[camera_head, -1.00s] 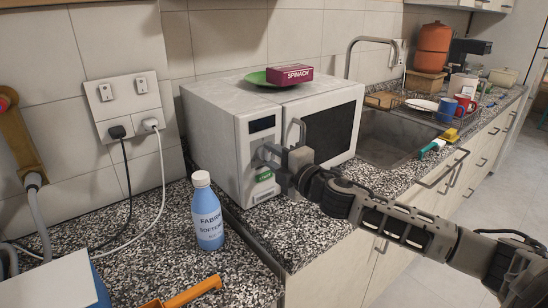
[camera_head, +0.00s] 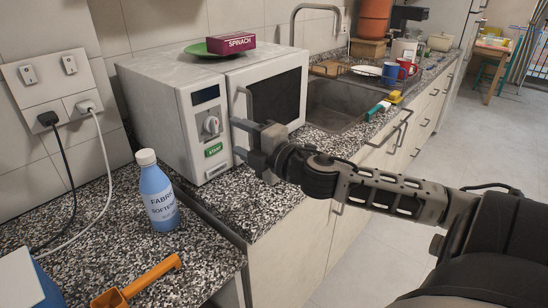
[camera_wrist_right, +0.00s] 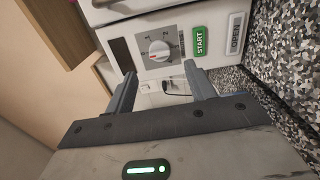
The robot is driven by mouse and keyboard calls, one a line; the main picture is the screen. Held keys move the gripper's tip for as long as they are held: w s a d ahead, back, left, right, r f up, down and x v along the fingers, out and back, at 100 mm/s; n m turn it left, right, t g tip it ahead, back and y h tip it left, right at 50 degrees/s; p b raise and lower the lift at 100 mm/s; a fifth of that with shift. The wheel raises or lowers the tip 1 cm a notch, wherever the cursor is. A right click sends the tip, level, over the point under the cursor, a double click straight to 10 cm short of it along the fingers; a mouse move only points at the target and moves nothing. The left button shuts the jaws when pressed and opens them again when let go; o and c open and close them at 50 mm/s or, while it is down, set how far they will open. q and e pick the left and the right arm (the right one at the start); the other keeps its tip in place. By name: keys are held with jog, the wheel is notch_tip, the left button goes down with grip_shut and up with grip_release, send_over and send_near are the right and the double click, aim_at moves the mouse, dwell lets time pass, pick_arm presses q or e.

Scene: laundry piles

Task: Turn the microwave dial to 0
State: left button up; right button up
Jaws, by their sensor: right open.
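The white microwave (camera_head: 165,112) stands on the speckled counter against the tiled wall, its door shut. Its grey dial (camera_head: 211,125) is on the front panel, below a dark display and above a green START button (camera_head: 213,150). In the right wrist view the dial (camera_wrist_right: 159,50) shows whole, with a red mark on it and small numbers beside it. My right gripper (camera_head: 236,139) is open and empty, in front of the panel, apart from the dial and to its right in the head view. In the wrist view its fingertips (camera_wrist_right: 158,82) point toward the panel. My left gripper is not in view.
A spinach box (camera_head: 231,43) and green plate (camera_head: 203,48) lie on top of the microwave. A fabric softener bottle (camera_head: 158,192) stands on the counter at front left, near an orange-handled tool (camera_head: 137,282). The sink (camera_head: 345,112) is to the right.

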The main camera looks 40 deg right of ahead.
jog(key=s, duration=0.9)
jog(key=shift+d, duration=0.35)
jog(key=s+a+f+m+g+h, duration=0.1)
jog(key=s+f+m+g+h, duration=0.25)
jog(key=f+m, duration=0.45)
jog(key=s+a+f+m+g+h, duration=0.1)
jog(key=s+f+m+g+h, duration=0.1)
jog(key=s+f+m+g, duration=0.55)
jog(key=s+a+f+m+g+y, duration=0.1)
jog(key=s+a+f+g+y, duration=0.2)
jog(key=a, duration=0.4)
jog(key=s+a+f+m+y, duration=0.1)
jog(key=s+a+f, duration=0.1)
jog(key=a+f, duration=0.35)
jog(key=w+a+f+n+t+y, duration=0.1)
jog(key=w+a+f+t+y, duration=0.1)
jog(key=w+a+f+t, duration=0.3)
jog(key=shift+w+a+f+t+y, duration=0.25)
jog(key=shift+a+f+t+y, duration=0.1)
jog(key=shift+a+f+t, duration=0.35)
